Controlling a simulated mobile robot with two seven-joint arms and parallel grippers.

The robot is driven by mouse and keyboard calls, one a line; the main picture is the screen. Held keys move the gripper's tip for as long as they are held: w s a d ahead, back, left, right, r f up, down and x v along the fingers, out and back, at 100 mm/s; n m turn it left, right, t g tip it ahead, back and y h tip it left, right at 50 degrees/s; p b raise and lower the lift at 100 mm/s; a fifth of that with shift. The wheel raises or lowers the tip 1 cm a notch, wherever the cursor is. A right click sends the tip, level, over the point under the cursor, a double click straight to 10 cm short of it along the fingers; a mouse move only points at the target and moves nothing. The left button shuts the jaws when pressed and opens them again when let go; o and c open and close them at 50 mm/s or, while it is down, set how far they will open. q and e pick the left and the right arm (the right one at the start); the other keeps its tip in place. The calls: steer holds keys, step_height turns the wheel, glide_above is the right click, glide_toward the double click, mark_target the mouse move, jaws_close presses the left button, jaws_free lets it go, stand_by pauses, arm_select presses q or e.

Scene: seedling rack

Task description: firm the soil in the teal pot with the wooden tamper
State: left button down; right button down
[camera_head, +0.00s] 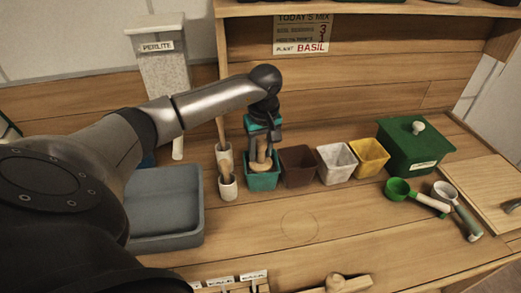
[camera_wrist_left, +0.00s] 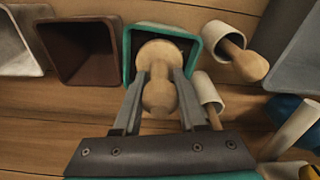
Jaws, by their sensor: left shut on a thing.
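My left gripper (camera_head: 262,142) points down over the teal pot and is shut on the wooden tamper (camera_head: 261,164). The tamper is upright with its round head at the mouth of the teal pot (camera_head: 262,183). In the left wrist view, the tamper (camera_wrist_left: 158,92) sits between both fingers, and its head covers part of the opening of the teal pot (camera_wrist_left: 128,46). I cannot tell whether the head touches the soil, which is mostly hidden. My right gripper is not in view.
Brown (camera_head: 298,167), white (camera_head: 336,162) and yellow (camera_head: 370,158) pots stand in a row right of the teal pot. White cups (camera_head: 228,188) with wooden-handled tools stand close on its left. A grey tray (camera_head: 165,240) lies further left.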

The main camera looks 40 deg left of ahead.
arm_select(q)
steer(key=shift+r+p, duration=3.2)
steer(key=shift+r, duration=1.45)
steer(key=shift+w, duration=0.1)
